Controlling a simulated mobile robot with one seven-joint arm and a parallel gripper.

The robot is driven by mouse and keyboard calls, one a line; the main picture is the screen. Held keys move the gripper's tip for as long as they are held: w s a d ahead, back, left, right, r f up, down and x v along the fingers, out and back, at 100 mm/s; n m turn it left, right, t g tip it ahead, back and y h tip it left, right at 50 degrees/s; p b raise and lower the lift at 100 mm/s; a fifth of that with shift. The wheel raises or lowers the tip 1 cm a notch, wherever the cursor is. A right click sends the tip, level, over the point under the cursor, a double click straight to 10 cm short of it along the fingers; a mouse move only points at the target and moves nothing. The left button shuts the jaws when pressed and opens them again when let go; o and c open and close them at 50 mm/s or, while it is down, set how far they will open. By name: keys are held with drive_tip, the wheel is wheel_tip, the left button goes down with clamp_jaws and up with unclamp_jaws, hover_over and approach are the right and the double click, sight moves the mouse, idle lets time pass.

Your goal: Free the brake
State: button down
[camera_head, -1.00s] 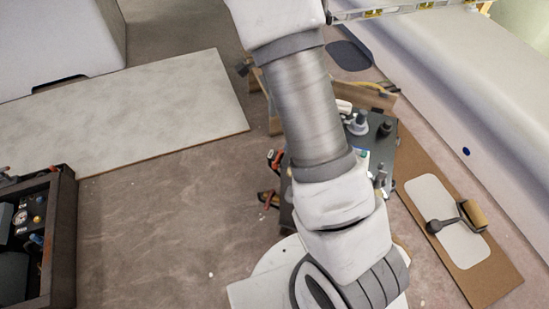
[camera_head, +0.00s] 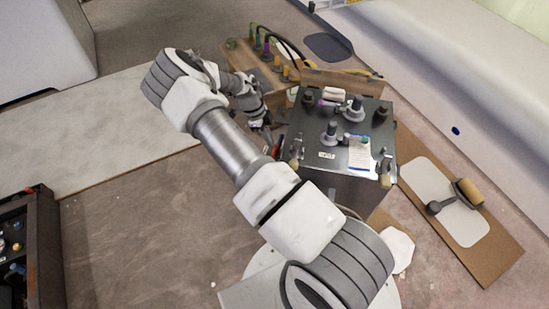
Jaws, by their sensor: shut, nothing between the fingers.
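A dark box (camera_head: 318,178) stands right of my arm, with several knobs and small levers on its top. Two grey raised fittings (camera_head: 352,108) and (camera_head: 330,132) rise from the top, and a white printed card (camera_head: 360,153) lies there. No part is clearly marked as the brake, so I cannot tell which it is. My gripper (camera_head: 266,124) is small and dark at the end of my folded arm, close to the box's left upper side. It is shut with nothing held. Whether it touches the box cannot be told.
A wooden rack (camera_head: 240,56) with several coloured handles and cables stands behind the box. A brown board (camera_head: 497,255) with a white pad and a roller-like tool lies at right. A dark crate (camera_head: 42,240) is at lower left. Brown floor lies open between crate and arm.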

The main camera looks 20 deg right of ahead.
drive_tip(key=shift+f, duration=0.2)
drive_tip(key=b+x, duration=0.2)
drive_tip(key=x, duration=0.8)
